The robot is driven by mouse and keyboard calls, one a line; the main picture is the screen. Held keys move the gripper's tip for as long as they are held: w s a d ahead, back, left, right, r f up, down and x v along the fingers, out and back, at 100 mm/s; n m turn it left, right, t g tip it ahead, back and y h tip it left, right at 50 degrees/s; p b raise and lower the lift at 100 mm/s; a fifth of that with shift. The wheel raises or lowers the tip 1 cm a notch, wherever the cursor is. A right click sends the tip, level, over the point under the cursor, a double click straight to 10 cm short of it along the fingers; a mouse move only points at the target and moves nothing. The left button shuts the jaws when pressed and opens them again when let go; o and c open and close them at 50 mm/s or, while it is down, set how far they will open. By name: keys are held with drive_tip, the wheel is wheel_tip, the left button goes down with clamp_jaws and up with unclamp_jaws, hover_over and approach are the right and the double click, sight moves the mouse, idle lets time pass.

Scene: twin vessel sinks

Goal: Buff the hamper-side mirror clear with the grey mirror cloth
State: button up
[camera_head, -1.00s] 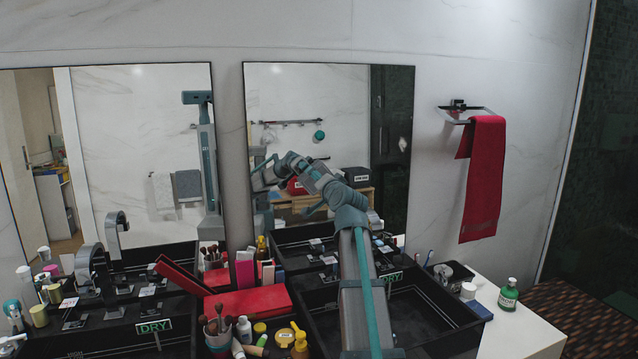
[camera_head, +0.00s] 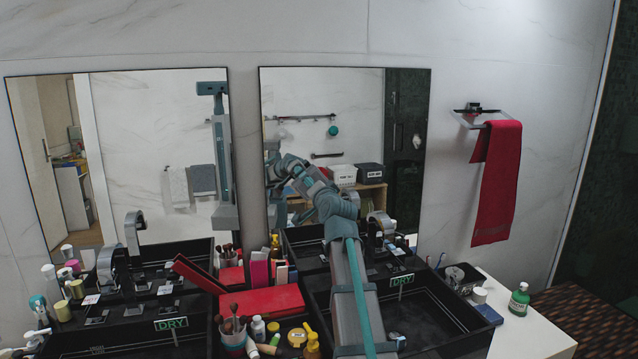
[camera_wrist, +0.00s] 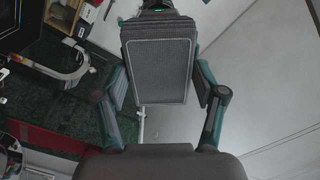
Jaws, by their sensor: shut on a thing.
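My gripper (camera_wrist: 161,84) is shut on the grey mirror cloth (camera_wrist: 160,65), a flat ribbed pad with a pale edge that fills the space between the two fingers in the wrist view. In the head view my arm reaches up in front of the right mirror (camera_head: 350,105); its links hide the fingers and cloth there. I cannot tell whether the cloth touches the glass. A small whitish patch (camera_head: 417,142) shows near that mirror's right edge. The left mirror (camera_head: 150,130) looks clear. No hamper is plainly seen.
Two dark sinks stand below, with DRY signs (camera_head: 171,323) on them. A red box (camera_head: 262,301), a brush cup (camera_head: 232,338) and several bottles crowd the middle. A red towel (camera_head: 497,180) hangs at right. A green bottle (camera_head: 519,299) stands on the white counter (camera_head: 535,335).

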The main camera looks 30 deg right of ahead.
sight(280, 185)
drive_tip(key=shift+w+a+p, duration=0.2)
drive_tip(key=shift+a+p, duration=0.45)
drive_tip(key=shift+a, duration=0.2)
drive_tip(key=shift+w+a+p, duration=0.25)
drive_tip(key=shift+a+p, duration=0.4)
drive_tip(key=shift+a, duration=0.2)
drive_tip(key=shift+w+a+p, duration=0.2)
drive_tip(key=shift+a+p, duration=0.45)
drive_tip(key=shift+a, duration=0.2)
drive_tip(key=a+p, duration=0.2)
drive_tip(key=p, duration=0.1)
drive_tip(key=shift+w+a+r, duration=0.2)
drive_tip(key=shift+w+a, duration=0.15)
drive_tip(key=shift+w, duration=0.05)
drive_tip(key=shift+w+a+f, duration=0.15)
drive_tip(key=shift+a, duration=0.25)
drive_tip(key=shift+s+a+f, duration=0.1)
drive_tip(key=shift+s+a, duration=0.15)
drive_tip(key=shift+s, duration=0.25)
drive_tip(key=shift+p+v, duration=0.45)
drive_tip(key=shift+v, duration=2)
drive_tip(key=shift+d, duration=0.1)
